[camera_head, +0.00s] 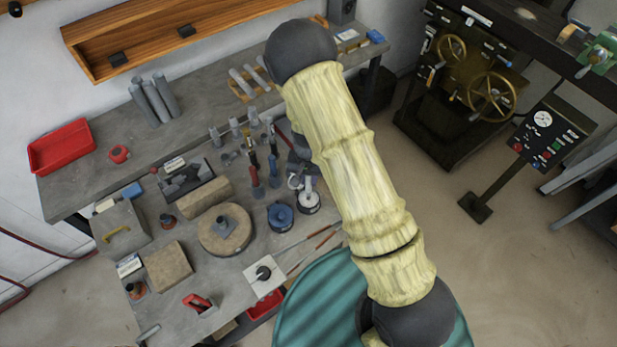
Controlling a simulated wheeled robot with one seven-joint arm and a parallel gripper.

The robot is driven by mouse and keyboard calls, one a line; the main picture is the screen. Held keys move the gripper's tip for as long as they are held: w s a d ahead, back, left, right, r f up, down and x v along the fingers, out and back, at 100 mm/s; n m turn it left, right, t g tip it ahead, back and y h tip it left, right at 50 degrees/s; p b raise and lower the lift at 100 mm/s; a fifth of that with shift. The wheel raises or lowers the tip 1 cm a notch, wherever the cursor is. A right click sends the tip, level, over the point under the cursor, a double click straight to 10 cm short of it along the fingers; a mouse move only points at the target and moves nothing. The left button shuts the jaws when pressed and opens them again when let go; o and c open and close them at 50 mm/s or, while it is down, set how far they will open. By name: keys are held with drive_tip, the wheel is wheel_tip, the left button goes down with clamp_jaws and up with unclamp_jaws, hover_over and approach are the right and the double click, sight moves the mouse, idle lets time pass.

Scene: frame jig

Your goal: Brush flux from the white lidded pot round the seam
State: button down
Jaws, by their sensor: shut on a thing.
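My gripper (301,181) shows only in part, as dark and pale shapes at the left edge of my yellow-sleeved arm, low over the bench. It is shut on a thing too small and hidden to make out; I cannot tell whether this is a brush. A small round white pot (308,205) with a dark top stands just below it, partly behind the arm; I cannot tell whether they touch. A round tan disc (212,242) with a grey block on it lies to the left. I cannot make out the seam.
A white square plate (264,274) with a black knob lies near the front edge, beside long thin rods (312,239). A red tray (61,146) is at far left.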

drive_tip(key=shift+f, duration=0.35)
idle(1.4)
drive_tip(key=shift+r, duration=0.1)
drive_tip(key=shift+r+p, duration=2.55)
drive_tip(key=shift+r, duration=0.9)
drive_tip(key=shift+f, duration=0.1)
